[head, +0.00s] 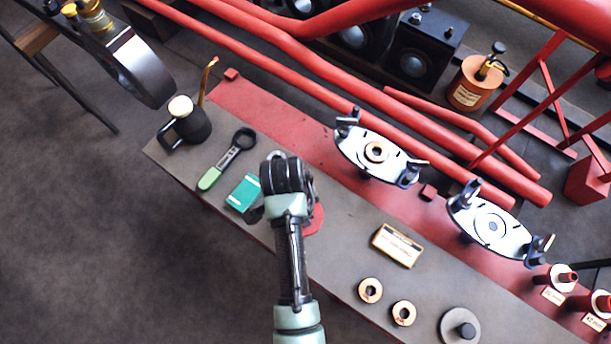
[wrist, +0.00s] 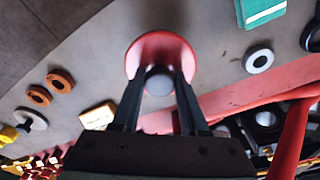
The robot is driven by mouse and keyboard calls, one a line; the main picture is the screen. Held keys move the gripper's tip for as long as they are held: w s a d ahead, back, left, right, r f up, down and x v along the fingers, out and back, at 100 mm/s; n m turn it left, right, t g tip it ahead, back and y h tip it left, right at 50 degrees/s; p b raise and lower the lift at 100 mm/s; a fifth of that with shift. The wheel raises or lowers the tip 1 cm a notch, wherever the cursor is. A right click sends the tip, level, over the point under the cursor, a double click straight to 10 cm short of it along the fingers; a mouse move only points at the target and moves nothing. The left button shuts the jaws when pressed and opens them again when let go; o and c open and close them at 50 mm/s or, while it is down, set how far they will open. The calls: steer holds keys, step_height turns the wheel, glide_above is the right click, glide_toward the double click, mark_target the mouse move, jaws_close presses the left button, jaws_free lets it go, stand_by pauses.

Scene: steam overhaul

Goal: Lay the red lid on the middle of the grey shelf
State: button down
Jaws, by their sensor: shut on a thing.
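The red lid (wrist: 148,48) is a round disc with a grey knob (wrist: 158,80) in the wrist view. My gripper (wrist: 159,82) is shut on that knob, one dark finger on each side. In the head view only a red edge of the lid (head: 315,220) shows beside my arm, which hides the rest and the fingers. The lid is over the grey shelf (head: 340,255), a long flat surface with a red strip along its back. I cannot tell whether the lid touches the shelf.
On the shelf, a teal box (head: 243,192), a green-handled wrench (head: 228,162) and an oil can (head: 188,125) are left of my arm. A labelled box (head: 397,245), copper rings (head: 370,290) and a grey knobbed disc (head: 460,326) are right. Red pipes (head: 350,95) run behind.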

steer(key=shift+w+f+b, duration=0.1)
steer(key=shift+f+b, duration=0.45)
steer(key=shift+f, duration=2.05)
steer(key=shift+f, duration=0.15)
steer(key=shift+c, duration=2.1)
jaws_free()
